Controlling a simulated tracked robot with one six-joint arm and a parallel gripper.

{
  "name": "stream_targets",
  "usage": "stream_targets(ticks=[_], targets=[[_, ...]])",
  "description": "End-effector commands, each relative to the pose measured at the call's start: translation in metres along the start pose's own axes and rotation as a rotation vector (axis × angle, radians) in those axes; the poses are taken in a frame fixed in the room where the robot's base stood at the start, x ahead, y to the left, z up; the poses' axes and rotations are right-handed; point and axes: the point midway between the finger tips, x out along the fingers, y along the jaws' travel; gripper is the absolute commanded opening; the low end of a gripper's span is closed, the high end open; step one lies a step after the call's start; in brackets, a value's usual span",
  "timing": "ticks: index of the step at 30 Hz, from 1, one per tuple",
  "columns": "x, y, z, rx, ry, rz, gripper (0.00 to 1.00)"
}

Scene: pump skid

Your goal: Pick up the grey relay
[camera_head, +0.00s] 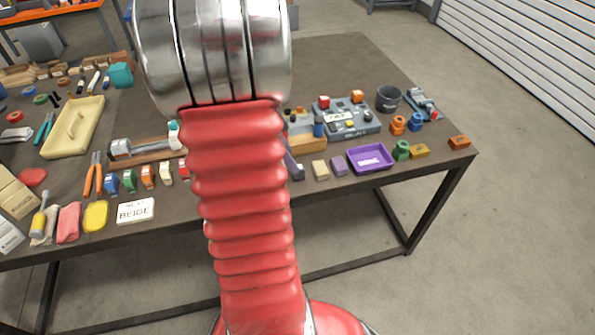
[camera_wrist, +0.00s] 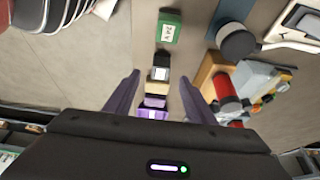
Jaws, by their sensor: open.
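My gripper (camera_wrist: 159,78) is open, its two dark fingers pointing away from the wrist camera with a gap between them. A small block with a dark body and a pale grey-white face (camera_wrist: 160,66) lies between and just beyond the fingertips; it may be the grey relay, but I cannot be sure. Nothing is visibly clamped. A tan and purple item (camera_wrist: 154,103) shows nearer the palm, between the fingers. In the head view my red arm hides the gripper and the middle of the table, and I cannot make out the grey relay there.
A green block (camera_wrist: 168,28) lies beyond the fingers. In the head view, blue (camera_head: 111,182), green (camera_head: 129,180), orange (camera_head: 147,176) and beige (camera_head: 166,174) blocks stand left of my arm. A purple tray (camera_head: 370,159) and grey panel (camera_head: 352,127) are to the right.

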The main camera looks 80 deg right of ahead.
Motion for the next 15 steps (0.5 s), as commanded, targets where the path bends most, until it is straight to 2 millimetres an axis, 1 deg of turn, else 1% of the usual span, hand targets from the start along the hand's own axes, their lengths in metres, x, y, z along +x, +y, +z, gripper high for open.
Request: stream_targets(ticks=[1, 5, 15], targets=[[0.007, 0.0, 0.0, 0.0, 0.0, 0.001, 0.5], [0.016, 0.0, 0.0, 0.0, -0.001, 0.0, 0.5], [0.018, 0.0, 0.0, 0.0, -0.001, -0.001, 0.5]])
